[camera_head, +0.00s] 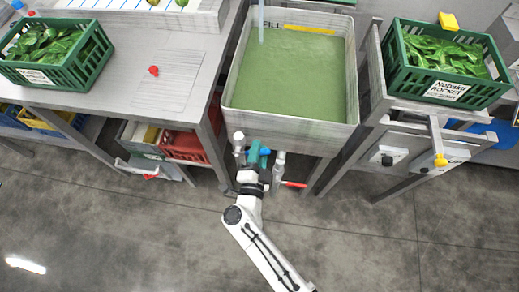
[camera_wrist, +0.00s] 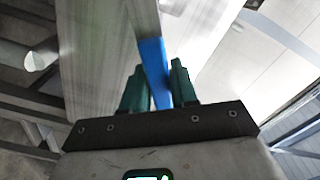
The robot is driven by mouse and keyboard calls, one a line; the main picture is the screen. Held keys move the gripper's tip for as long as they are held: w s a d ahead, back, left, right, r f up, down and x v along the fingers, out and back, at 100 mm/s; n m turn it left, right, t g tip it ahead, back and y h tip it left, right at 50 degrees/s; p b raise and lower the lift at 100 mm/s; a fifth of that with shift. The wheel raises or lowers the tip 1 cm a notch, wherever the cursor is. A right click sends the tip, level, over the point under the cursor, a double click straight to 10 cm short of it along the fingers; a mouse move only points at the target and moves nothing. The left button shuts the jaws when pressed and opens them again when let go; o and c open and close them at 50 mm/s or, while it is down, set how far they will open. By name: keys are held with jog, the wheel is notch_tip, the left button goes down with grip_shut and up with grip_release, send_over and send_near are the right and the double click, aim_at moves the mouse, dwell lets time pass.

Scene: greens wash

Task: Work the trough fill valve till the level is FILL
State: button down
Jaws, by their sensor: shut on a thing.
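The steel trough (camera_head: 240,110) stands at the centre of the head view, holding green water (camera_head: 300,85). A yellow line (camera_head: 309,29) beside the word FILL marks its back wall, with the water surface close below it. A pale blue vertical column (camera_head: 261,22) stands over the water at the back; I cannot tell pipe from stream. The fill valve's blue handle (camera_head: 265,151) is below the trough's front. My gripper (camera_head: 256,157) is shut on it. In the wrist view the blue handle (camera_wrist: 154,68) runs between the green fingers of my gripper (camera_wrist: 157,82).
A red lever (camera_head: 294,184) sits on a pipe just right of my gripper. Left is a bench with a green crate (camera_head: 88,62) of leaves and a red bin (camera_head: 185,146) beneath. Right is another crate of greens (camera_head: 398,75). The floor in front is clear.

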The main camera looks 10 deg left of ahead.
jog(key=c, duration=1)
grip_release()
jog(key=shift+o, duration=0.2)
jog(key=shift+s, duration=0.1)
jog(key=s, duration=1)
jog(key=shift+s+a, duration=0.2)
jog(key=shift+s, duration=0.15)
